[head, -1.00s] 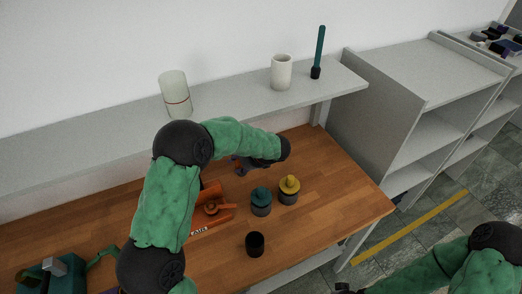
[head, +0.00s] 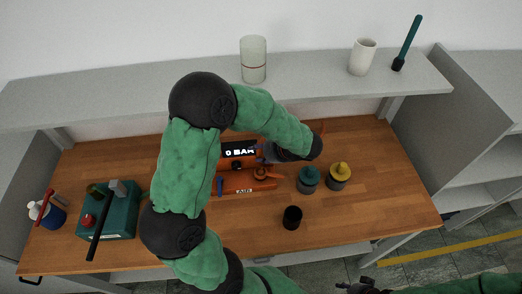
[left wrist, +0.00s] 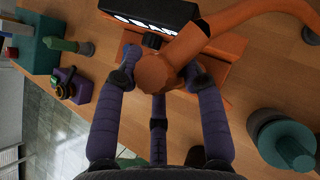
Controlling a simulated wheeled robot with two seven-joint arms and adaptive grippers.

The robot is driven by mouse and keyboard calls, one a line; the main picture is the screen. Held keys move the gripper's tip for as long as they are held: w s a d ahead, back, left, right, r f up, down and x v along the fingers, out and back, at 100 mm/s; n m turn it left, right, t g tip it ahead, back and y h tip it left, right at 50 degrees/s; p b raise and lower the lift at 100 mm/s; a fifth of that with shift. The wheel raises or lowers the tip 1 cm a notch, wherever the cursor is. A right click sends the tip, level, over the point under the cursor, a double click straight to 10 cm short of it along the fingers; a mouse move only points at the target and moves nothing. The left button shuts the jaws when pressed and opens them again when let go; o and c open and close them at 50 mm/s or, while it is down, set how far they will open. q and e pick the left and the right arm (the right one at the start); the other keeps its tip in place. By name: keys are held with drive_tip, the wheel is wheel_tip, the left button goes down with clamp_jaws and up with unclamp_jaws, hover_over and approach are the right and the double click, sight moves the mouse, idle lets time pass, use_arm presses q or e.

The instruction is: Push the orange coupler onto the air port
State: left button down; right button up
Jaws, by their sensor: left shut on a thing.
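The orange coupler (left wrist: 156,75) is between the purple fingers of my left gripper (left wrist: 161,68), which is shut on it. An orange hose (left wrist: 232,18) runs from it to the upper right. A short black fitting (left wrist: 152,41), perhaps the air port, shows just beyond the coupler; I cannot tell whether they touch. In the head view my left gripper (head: 266,154) is partly hidden by my arm, beside the "0 BAR" display (head: 240,150). The orange base (head: 258,185) carries an "AIR" label. My right gripper (head: 366,287) is cut by the bottom edge.
A teal-lidded jar (head: 308,180), a yellow-lidded jar (head: 340,177) and a black cup (head: 292,217) stand right of the base. A teal press (head: 121,217) and a bottle (head: 47,213) stand at left. The front middle of the wooden bench (head: 255,228) is clear.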

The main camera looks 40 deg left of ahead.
use_arm(q)
drive_tip(key=shift+f+b, duration=2.1)
drive_tip(key=shift+f, duration=0.75)
drive_tip(key=shift+f+b, duration=1.1)
drive_tip(key=shift+f, duration=0.6)
drive_tip(key=c, duration=0.7)
unclamp_jaws()
drive_tip(key=shift+d, duration=0.1)
drive_tip(key=v, duration=1.2)
